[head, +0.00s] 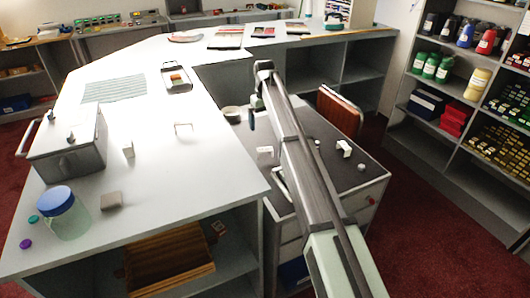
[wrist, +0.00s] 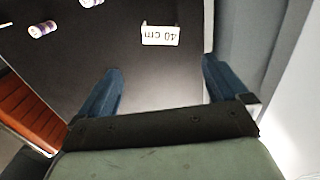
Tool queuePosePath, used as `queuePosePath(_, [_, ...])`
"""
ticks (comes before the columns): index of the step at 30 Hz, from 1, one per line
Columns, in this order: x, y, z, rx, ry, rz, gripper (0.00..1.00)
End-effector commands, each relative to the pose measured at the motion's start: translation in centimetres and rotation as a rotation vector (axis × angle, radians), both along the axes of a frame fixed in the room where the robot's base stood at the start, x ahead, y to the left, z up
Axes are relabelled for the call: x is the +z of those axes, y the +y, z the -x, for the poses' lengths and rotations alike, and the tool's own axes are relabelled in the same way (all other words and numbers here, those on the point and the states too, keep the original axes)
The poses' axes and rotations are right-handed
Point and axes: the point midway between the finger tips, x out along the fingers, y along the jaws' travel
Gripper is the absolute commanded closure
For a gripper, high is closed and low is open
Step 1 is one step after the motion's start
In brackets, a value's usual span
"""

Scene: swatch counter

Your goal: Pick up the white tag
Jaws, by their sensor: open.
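The white tag (wrist: 160,35) is a small card printed "40 cm", upside down in the wrist view. It rests on the dark desk top near the desk's edge by the white counter. In the head view a small white card (head: 265,150) on the desk appears to be the same tag. My gripper (wrist: 162,68) has its two blue fingers wide apart and nothing between them. The tag lies beyond the fingertips in the wrist view, roughly centred between them. In the head view my gripper (head: 251,121) hangs over the desk, partly hidden by my arm.
Two small spools lie on the desk, one of them nearer (wrist: 43,29). An orange-brown chair (head: 339,111) is beside the desk. The white counter (head: 185,205) borders the desk on the left and carries a jar (head: 65,216).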

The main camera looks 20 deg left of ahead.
Motion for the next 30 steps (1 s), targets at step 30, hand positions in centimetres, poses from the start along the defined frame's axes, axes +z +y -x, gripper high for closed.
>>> queuePosePath(30, [-8.6,0.0,0.0,-0.225,-0.007,-0.003,0.0])
